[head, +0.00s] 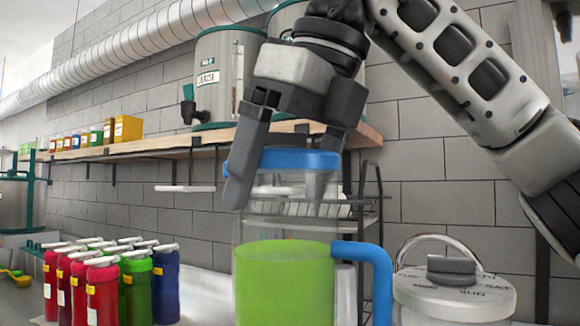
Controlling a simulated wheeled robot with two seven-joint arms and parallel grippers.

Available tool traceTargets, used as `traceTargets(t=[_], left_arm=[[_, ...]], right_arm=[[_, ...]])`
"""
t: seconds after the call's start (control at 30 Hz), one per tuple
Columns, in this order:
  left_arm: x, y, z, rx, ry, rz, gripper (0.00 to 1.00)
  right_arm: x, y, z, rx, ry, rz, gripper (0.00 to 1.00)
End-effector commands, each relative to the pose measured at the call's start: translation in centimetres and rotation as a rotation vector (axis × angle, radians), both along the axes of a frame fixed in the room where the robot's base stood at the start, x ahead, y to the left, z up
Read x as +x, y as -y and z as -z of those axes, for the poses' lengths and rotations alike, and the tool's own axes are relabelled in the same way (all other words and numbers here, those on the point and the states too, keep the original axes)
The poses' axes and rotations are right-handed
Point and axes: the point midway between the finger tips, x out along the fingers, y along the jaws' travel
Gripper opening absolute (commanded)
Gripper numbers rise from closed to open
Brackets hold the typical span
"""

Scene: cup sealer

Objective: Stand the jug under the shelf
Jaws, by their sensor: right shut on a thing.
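The jug (284,285) is clear with a blue rim and a blue handle on its right side, and holds green liquid. It is upright, near the camera at the lower middle of the head view; its base is cut off by the frame's bottom edge. My right gripper (281,184) reaches down from above and is shut on the jug at its blue rim, one finger outside on the left, the other showing through the clear wall. The wooden shelf (170,145) runs along the wall behind; the jug's rim overlaps its lower edge in the picture. My left gripper is not in view.
Several red, green and blue bottles (104,290) stand close together left of the jug. A round white lidded container (455,295) is close on its right. A wire rack (370,200) is behind it. A drink dispenser (226,75) and small boxes (127,129) stand on the shelf.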

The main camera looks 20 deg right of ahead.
Motion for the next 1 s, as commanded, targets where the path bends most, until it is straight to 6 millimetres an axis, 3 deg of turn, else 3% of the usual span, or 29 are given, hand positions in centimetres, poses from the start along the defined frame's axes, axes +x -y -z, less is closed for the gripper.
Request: traceTargets(t=[0.27, 0.5, 0.87, 1.0], left_arm=[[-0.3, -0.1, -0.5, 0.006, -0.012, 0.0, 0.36], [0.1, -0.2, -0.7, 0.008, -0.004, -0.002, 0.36], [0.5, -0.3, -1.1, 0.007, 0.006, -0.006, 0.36], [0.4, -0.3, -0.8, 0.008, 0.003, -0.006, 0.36]], right_arm=[[5.2, 1.8, 1.9, 0.007, 0.004, 0.004, 0.23], [8.0, 2.6, 5.5, 0.006, 0.006, 0.001, 0.23], [9.7, 3.1, 7.6, 0.008, 0.008, 0.001, 0.23], [10.0, 3.3, 9.5, 0.005, 0.009, 0.0, 0.23]])
